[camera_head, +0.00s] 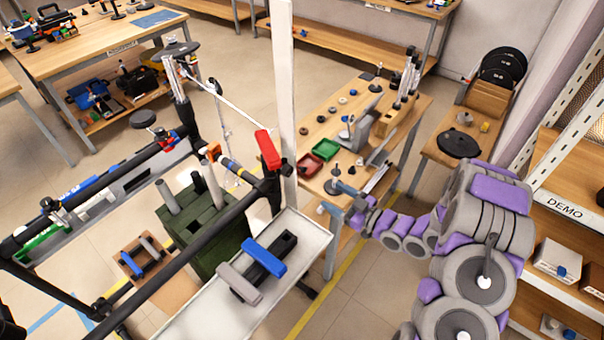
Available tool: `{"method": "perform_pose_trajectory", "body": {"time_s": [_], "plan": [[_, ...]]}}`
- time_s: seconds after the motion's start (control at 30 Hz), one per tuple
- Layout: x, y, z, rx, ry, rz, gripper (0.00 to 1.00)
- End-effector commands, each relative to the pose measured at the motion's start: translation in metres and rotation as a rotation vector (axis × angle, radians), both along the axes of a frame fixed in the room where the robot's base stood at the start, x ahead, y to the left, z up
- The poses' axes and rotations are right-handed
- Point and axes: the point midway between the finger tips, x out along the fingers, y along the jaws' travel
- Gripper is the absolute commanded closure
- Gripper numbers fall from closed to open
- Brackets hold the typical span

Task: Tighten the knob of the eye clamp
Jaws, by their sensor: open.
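My gripper (338,200) is at the end of my arm, which reaches in from the right. It is small in view, with its open fingers pointing left, at the near end of the wooden workbench. I cannot tell which part is the eye clamp or its knob. A red block-shaped part (268,150) sits on the black frame's corner by the white post, left of and above my gripper in the picture. A small red and blue fitting (164,141) is on the frame's far bar. My gripper appears apart from both.
The black tube frame (150,285) fills the left foreground. A white tray (298,240) holds blue and grey handles. The white post (283,80) stands beside the frame. The workbench (322,125) carries red and green bins. A DEMO shelf (565,208) is at right.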

Motion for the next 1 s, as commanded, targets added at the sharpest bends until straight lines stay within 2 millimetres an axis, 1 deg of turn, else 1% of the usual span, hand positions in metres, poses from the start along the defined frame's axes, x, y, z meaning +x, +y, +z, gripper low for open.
{"method": "perform_pose_trajectory", "body": {"time_s": [0.07, 0.17, 0.33, 1.0], "plan": [[-0.003, 0.004, 0.002, 0.024, -0.007, 0.008, 0.31], [-0.002, 0.007, 0.003, 0.034, -0.012, 0.013, 0.31], [0.008, 0.017, 0.003, 0.037, -0.014, 0.012, 0.31], [0.068, 0.097, 0.003, 0.036, -0.014, 0.012, 0.31]]}}
